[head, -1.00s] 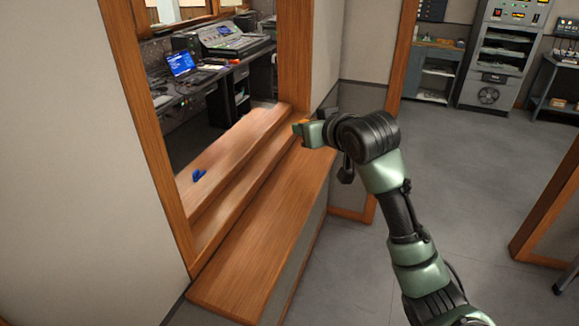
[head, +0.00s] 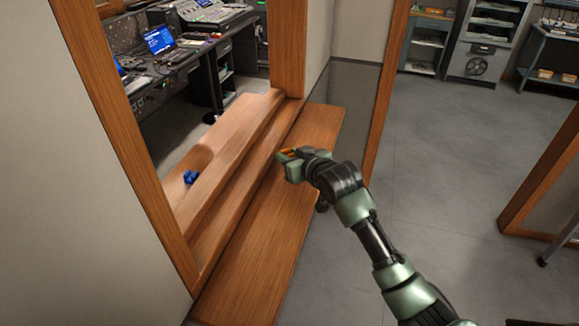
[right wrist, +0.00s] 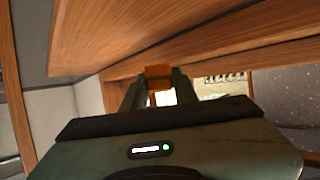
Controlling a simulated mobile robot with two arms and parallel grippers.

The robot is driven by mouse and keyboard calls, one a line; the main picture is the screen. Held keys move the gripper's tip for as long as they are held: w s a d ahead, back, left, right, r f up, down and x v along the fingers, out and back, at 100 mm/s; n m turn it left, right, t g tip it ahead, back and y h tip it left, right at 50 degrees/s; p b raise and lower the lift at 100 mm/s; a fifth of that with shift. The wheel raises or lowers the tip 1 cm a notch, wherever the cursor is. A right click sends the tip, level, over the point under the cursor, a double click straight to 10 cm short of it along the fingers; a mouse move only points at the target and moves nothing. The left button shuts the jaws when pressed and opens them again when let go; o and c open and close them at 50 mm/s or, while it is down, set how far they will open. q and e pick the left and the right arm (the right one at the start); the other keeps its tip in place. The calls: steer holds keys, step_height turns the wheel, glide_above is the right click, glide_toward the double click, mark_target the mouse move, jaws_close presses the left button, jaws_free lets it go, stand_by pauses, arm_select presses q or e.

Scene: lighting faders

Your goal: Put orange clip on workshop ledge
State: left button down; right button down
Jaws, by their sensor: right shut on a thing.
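The orange clip (head: 289,152) is held at the tip of my right gripper (head: 285,162). In the right wrist view the orange clip (right wrist: 158,76) sits between the two green fingers of the gripper (right wrist: 158,88). In the head view the gripper is over the wooden ledge (head: 262,235), near the step that rises to the window sill. I cannot tell how high above the wood the clip is. A blue clip (head: 190,177) lies on the upper sill at the left. My left gripper is not in view.
The stepped wooden sill (head: 225,150) runs along the window opening with an upright orange-brown post (head: 284,50) at its far end. Behind the opening is a desk with a laptop (head: 160,41) and a mixing console (head: 212,14). The lower ledge is bare apart from my arm over it.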

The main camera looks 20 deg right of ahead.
steer(key=shift+s+d+f, duration=0.1)
steer(key=shift+s+f, duration=0.1)
steer(key=shift+f, duration=0.5)
step_height(320, 180, down, 2)
steer(key=shift+f+p, duration=0.25)
steer(key=shift+p, duration=0.2)
steer(key=shift+w+f, duration=0.1)
steer(key=shift+f, duration=0.35)
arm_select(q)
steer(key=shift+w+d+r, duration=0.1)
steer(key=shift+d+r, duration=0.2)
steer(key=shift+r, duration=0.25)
arm_select(e)
steer(key=c, duration=1.1)
jaws_free()
steer(key=shift+f, duration=0.1)
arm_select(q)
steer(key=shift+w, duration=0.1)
